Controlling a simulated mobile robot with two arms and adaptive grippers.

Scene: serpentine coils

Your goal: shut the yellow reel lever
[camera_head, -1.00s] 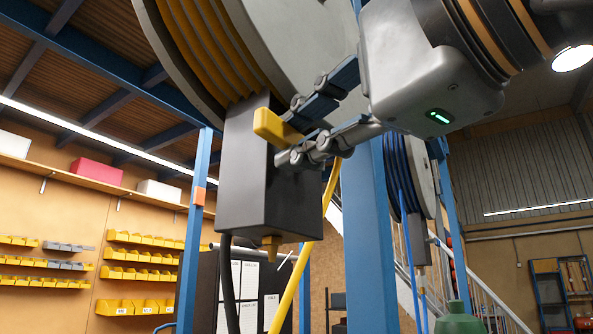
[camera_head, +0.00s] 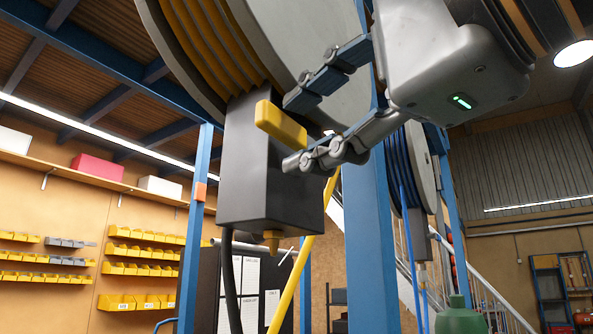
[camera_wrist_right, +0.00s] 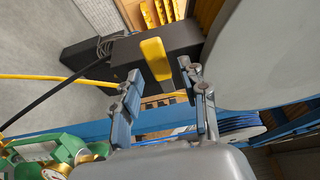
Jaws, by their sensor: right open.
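The yellow reel lever (camera_head: 281,125) is a short thick bar on the face of the dark grey box (camera_head: 262,185) under the big reel (camera_head: 285,40). In the head view it slants down to the right. My right gripper (camera_head: 294,132) is open, one finger above and one below the lever's right end. In the right wrist view the lever (camera_wrist_right: 156,60) shows just beyond and between the parted fingertips (camera_wrist_right: 165,76), with a gap on both sides. Nothing is held. My left gripper is out of view.
A yellow hose (camera_head: 305,250) and a black cable (camera_head: 229,275) hang below the box. A blue post (camera_head: 369,235) stands right of it, with a blue-hose reel (camera_head: 408,175) behind. A green cylinder (camera_head: 459,318) stands at lower right.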

